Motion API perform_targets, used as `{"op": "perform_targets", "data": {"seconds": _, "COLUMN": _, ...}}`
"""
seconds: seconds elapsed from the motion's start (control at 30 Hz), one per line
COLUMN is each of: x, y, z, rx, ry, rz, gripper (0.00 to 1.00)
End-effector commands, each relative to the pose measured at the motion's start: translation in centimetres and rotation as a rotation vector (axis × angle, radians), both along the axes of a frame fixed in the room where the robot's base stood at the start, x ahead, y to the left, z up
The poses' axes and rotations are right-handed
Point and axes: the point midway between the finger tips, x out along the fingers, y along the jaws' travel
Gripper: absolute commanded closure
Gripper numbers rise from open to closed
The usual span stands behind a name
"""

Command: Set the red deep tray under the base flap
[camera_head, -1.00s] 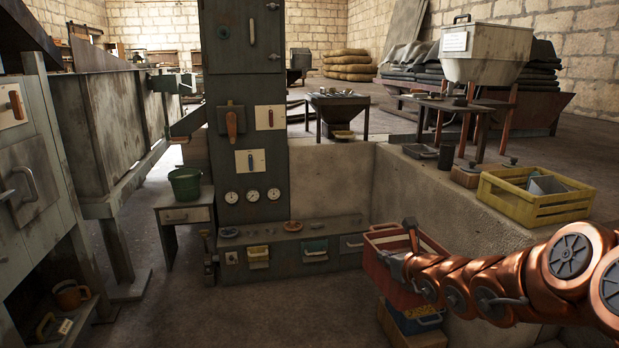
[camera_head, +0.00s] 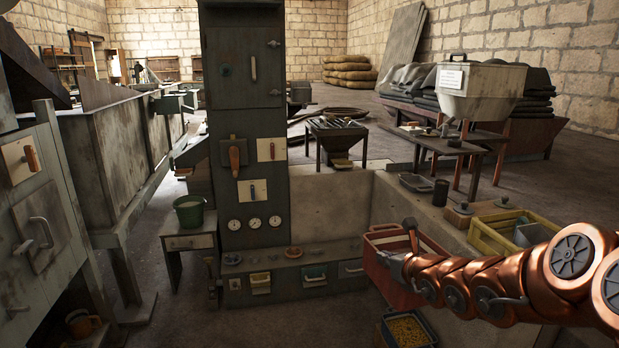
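The red deep tray (camera_head: 388,283) hangs at the end of my copper arm in the lower right, above the floor. My gripper (camera_head: 410,240) is shut on its rim; the fingertips are partly hidden by the tray and the arm. The grey column (camera_head: 245,150) stands on a low, wide base (camera_head: 290,260). The base front carries a cream flap (camera_head: 260,283), a teal-edged flap (camera_head: 314,275) and a grey flap (camera_head: 351,268). The tray is to the right of these flaps, apart from them. I cannot tell which one is the base flap.
A blue tray with yellow contents (camera_head: 407,331) lies below the red tray. A stone ledge (camera_head: 450,235) bounds the right, with a yellow crate (camera_head: 495,238) on it. A green bucket (camera_head: 188,211) stands on a small table left of the column. The floor before the base is clear.

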Motion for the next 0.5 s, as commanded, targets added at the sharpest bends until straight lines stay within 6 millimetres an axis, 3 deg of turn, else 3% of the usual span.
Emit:
{"op": "perform_targets", "data": {"seconds": 0.03, "x": 0.0, "y": 0.0, "z": 2.0, "rx": -0.001, "ry": -0.001, "rz": 0.0, "gripper": 1.0}}
{"op": "perform_targets", "data": {"seconds": 0.5, "x": 0.0, "y": 0.0, "z": 10.7, "rx": -0.001, "ry": -0.001, "rz": 0.0, "gripper": 1.0}}
